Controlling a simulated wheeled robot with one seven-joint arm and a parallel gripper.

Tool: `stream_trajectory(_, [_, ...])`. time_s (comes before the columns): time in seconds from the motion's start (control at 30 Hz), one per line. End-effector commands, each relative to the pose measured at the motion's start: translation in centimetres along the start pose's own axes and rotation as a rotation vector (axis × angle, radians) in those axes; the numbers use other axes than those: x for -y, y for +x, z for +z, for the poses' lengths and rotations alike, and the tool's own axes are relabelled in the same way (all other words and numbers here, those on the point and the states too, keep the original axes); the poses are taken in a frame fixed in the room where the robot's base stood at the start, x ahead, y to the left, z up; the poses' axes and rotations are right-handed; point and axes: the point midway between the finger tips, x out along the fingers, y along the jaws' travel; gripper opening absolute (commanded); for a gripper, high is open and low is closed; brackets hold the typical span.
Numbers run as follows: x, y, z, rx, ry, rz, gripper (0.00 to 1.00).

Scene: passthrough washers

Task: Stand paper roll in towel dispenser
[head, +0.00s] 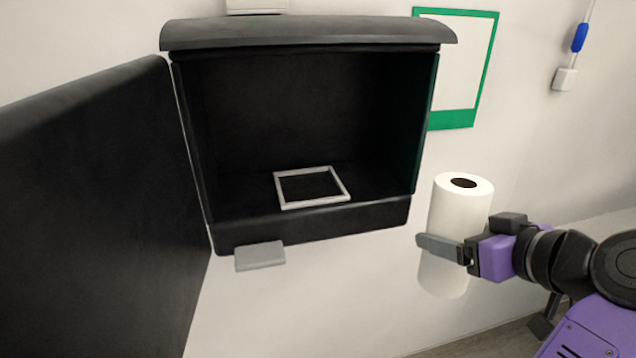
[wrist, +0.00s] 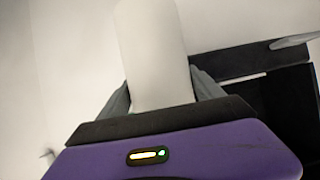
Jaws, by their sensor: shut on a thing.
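The white paper roll (head: 462,207) is upright to the right of the dispenser in the head view, its dark core hole facing up. My gripper (head: 440,246) is shut around the roll's middle, one grey finger crossing its front. The wrist view shows the roll (wrist: 152,50) between both fingers (wrist: 160,88). The black towel dispenser (head: 313,229) hangs on the wall with its door (head: 95,190) swung open to the left. A light square frame (head: 346,190) lies on its floor, and the inside is otherwise empty. The roll is outside and apart from the dispenser.
The dispenser's overhanging top (head: 305,33) and side walls bound its opening. A grey tab (head: 260,256) sits below its front lip. A green-framed panel (head: 452,119) is on the wall behind. A blue-handled item (head: 580,37) hangs at the upper right.

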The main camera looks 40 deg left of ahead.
Motion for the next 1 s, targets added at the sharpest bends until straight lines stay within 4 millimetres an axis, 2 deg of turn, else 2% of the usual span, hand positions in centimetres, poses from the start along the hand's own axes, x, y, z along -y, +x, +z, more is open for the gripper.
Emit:
stream_trajectory(0.03, [1.1,-0.6,-2.6,-0.019,-0.027,-0.036,0.08])
stream_trajectory(0.1, [2.9,-1.3,-5.3,-0.037,-0.061,-0.093,0.08])
stream_trajectory(0.2, [5.5,-2.4,-8.7,-0.059,-0.105,-0.172,0.08])
stream_trajectory(0.3, [7.7,-3.4,-11.2,-0.076,-0.138,-0.239,0.08])
stream_trajectory(0.5, [10.6,-4.9,-13.9,-0.095,-0.177,-0.324,0.08])
stream_trajectory(0.63, [11.4,-4.7,-14.7,-0.102,-0.184,-0.340,0.08])
stream_trajectory(0.83, [12.9,-2.3,-15.9,-0.102,-0.184,-0.351,0.08])
stream_trajectory(1.0, [14.3,1.0,-18.0,-0.098,-0.183,-0.348,0.08])
